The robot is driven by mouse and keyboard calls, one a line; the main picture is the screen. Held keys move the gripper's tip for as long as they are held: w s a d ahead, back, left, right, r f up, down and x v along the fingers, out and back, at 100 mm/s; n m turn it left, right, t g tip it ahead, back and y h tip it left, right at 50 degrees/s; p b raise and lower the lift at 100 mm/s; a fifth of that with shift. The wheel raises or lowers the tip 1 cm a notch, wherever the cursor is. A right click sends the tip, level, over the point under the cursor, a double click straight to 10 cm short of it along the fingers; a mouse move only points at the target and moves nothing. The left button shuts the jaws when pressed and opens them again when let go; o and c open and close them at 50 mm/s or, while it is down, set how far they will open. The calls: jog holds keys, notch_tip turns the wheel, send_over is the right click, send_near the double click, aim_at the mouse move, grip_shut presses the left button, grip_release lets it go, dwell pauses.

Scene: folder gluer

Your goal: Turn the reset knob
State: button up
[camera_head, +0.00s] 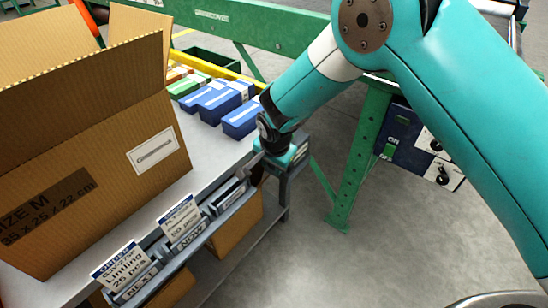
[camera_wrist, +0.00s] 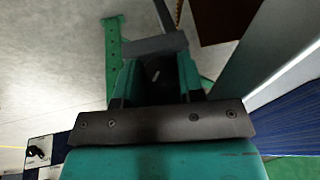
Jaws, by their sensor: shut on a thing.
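My gripper (camera_head: 272,158) points down at the far right corner of the grey table in the head view, against a small grey box (camera_head: 292,163) there. In the wrist view my gripper (camera_wrist: 157,82) is shut on a dark part with a short pale mark (camera_wrist: 155,75), which looks like the reset knob. My fingers hide its sides, and the arm hides it in the head view. I cannot read its label or tell its turn exactly. Two other black knobs on white plates, an upper one (camera_head: 436,146) and a lower one (camera_head: 442,176), sit on a blue panel further right.
A large open cardboard box (camera_head: 95,165) stands on the grey table (camera_head: 205,150). Several blue cartons (camera_head: 222,102) lie behind it. Order cards (camera_head: 180,215) stand in holders along the front edge. A green machine leg (camera_head: 357,155) rises behind the gripper. The floor on the right is clear.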

jog(key=shift+w+a+r, duration=0.1)
jog(key=shift+a, duration=0.05)
jog(key=o, duration=0.9)
jog(key=p+v, duration=0.3)
jog(key=v, duration=1.4)
jog(key=shift+r, duration=0.2)
